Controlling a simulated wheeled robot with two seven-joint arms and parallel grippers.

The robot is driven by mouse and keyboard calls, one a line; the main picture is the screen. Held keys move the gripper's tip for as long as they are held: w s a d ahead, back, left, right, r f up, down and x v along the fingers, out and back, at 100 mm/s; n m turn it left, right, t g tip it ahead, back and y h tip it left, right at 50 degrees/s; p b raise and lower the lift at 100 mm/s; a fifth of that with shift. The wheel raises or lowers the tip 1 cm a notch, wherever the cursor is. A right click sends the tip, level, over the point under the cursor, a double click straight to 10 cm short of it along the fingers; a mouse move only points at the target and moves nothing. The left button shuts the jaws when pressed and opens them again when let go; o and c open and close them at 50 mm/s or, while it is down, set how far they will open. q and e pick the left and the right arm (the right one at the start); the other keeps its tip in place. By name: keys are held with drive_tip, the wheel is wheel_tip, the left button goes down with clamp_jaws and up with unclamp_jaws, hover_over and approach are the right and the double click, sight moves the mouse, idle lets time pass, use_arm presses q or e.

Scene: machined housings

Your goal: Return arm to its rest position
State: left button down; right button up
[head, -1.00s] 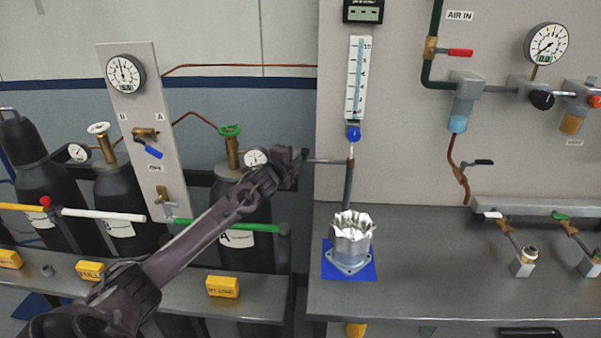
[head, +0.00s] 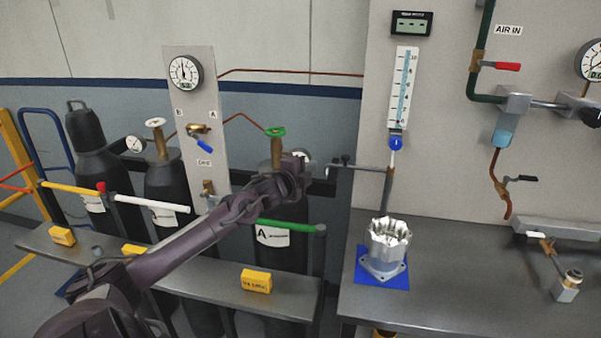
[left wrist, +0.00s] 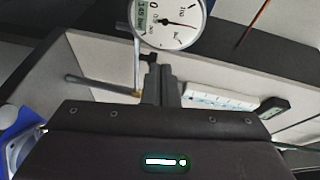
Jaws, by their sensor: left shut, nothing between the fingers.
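My left arm (head: 185,240) comes in from the lower left of the head view and reaches up and right. My right gripper is not in view.
A silver housing (head: 387,243) stands on a blue mat (head: 363,272) on the right bench (head: 450,285). A flow meter (head: 403,88) hangs above it. Black gas cylinders (head: 90,165) stand behind the left bench (head: 205,272). Yellow blocks (head: 256,280) lie on that bench.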

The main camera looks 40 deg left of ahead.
use_arm(q)
drive_tip(key=shift+s+a, duration=0.3)
drive_tip(key=shift+s, duration=0.3)
drive_tip(key=shift+s+a, duration=0.25)
drive_tip(key=shift+s, duration=0.3)
